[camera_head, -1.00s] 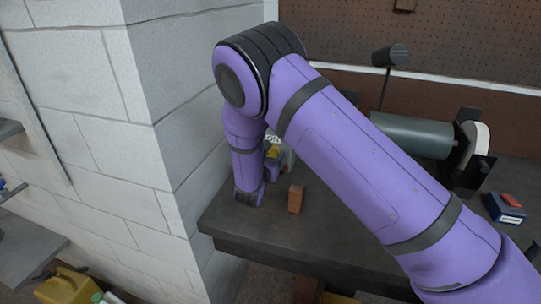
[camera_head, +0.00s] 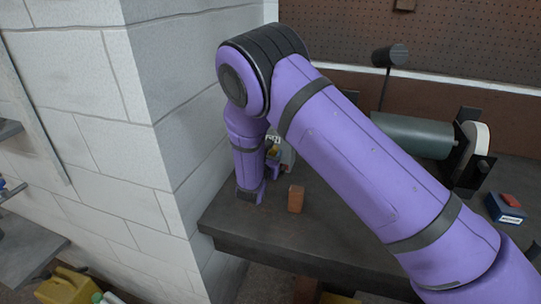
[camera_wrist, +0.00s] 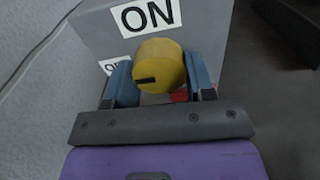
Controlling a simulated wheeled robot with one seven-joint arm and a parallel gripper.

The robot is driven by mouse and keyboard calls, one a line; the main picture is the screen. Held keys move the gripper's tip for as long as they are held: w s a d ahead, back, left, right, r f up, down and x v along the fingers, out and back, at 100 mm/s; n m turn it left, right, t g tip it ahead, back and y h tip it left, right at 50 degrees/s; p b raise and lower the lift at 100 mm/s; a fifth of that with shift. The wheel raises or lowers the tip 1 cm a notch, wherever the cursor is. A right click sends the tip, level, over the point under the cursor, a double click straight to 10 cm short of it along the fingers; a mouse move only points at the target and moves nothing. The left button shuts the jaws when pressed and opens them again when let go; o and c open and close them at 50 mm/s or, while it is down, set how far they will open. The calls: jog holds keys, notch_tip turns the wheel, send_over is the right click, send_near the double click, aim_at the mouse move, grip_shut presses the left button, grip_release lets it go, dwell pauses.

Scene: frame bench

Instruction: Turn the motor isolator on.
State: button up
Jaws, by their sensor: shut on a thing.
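The motor isolator is a grey box (camera_wrist: 100,38) filling the upper part of the wrist view. It has an ON label (camera_wrist: 146,16) at the top and a second label (camera_wrist: 113,65) at the left, partly hidden behind a finger. Its round yellow knob (camera_wrist: 160,58) carries a short black mark at its left side, on the side of the second label. My gripper (camera_wrist: 161,78) has its blue fingers on either side of the knob and is shut on it. A bit of red shows behind the knob. In the head view my arm hides most of the isolator.
A brick-coloured block (camera_head: 296,198) stands on the dark bench (camera_head: 330,235) near my wrist. A white block wall (camera_head: 170,100) rises close on the left. A bench grinder (camera_head: 420,135) and a blue and red box (camera_head: 506,208) are at the right.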

jog(key=m, duration=0.4)
jog(key=shift+m, duration=0.3)
jog(key=m, duration=0.9)
jog(key=shift+a, duration=0.1)
jog(key=shift+m, duration=1.9)
jog(key=o, duration=0.9)
jog(key=shift+r, duration=0.1)
jog(key=shift+o, duration=0.7)
jog(key=r, duration=0.3)
jog(key=shift+s+r, duration=0.2)
jog(key=s+d, duration=0.1)
jog(key=s, duration=0.4)
jog(key=s+d+r, duration=0.1)
jog(key=s, duration=0.4)
jog(key=s+d, duration=0.1)
jog(key=s, duration=0.4)
jog(key=shift+s+r, duration=0.15)
jog(key=shift+r, duration=0.1)
jog(key=shift+c, duration=0.6)
